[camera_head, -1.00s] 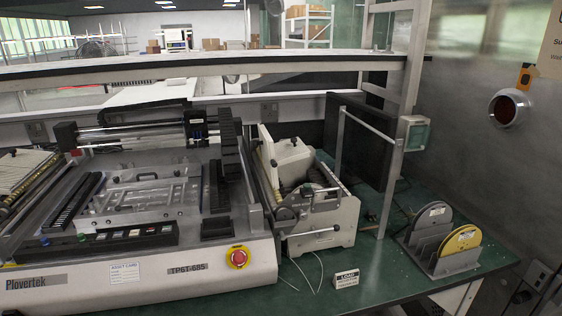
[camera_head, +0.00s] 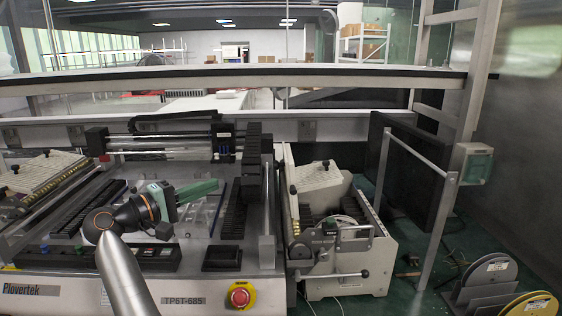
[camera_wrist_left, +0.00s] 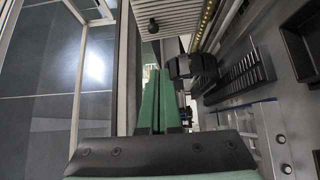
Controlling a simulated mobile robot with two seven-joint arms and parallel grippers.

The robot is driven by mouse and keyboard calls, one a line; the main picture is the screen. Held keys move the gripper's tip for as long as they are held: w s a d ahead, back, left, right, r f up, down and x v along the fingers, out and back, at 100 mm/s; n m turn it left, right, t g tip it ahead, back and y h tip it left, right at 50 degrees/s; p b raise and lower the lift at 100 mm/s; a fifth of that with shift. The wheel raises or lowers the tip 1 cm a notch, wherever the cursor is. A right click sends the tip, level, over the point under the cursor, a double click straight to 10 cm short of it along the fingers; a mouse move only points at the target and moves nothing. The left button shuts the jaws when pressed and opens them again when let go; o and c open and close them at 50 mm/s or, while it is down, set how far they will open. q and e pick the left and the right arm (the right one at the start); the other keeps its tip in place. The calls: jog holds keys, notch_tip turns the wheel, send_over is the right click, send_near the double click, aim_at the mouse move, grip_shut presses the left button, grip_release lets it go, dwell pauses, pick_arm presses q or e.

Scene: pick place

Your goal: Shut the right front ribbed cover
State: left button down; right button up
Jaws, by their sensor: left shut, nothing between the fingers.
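The right ribbed cover (camera_head: 316,176) is a pale, finely ribbed panel with a black knob at its top. It stands raised and tilted on the right feeder unit, with the unit's inside exposed below it. In the left wrist view the ribbed cover (camera_wrist_left: 178,14) is at the top with its knob. My left gripper (camera_head: 214,183) is green and shut, with nothing between its fingers. It is above the machine bed, left of the cover and apart from it. In the left wrist view its fingers (camera_wrist_left: 155,76) lie together below the cover. My right gripper is not in view.
The black gantry head (camera_head: 252,150) stands between my left gripper and the right unit. A second ribbed cover (camera_head: 38,172) is at far left. A metal post frame (camera_head: 432,230) and reels (camera_head: 490,275) stand right of the unit. A shelf beam (camera_head: 240,80) crosses behind.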

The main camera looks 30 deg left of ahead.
pick_arm(q)
jog(key=d+r+p+x, duration=0.1)
jog(key=d+x, duration=0.1)
jog(key=x, duration=1.1)
jog(key=shift+d, duration=0.35)
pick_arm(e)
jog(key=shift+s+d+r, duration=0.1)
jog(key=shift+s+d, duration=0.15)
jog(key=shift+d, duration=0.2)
pick_arm(q)
jog(key=shift+s, duration=0.15)
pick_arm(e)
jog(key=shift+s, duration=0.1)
pick_arm(q)
jog(key=shift+r+p, duration=0.15)
jog(key=shift+p, duration=0.25)
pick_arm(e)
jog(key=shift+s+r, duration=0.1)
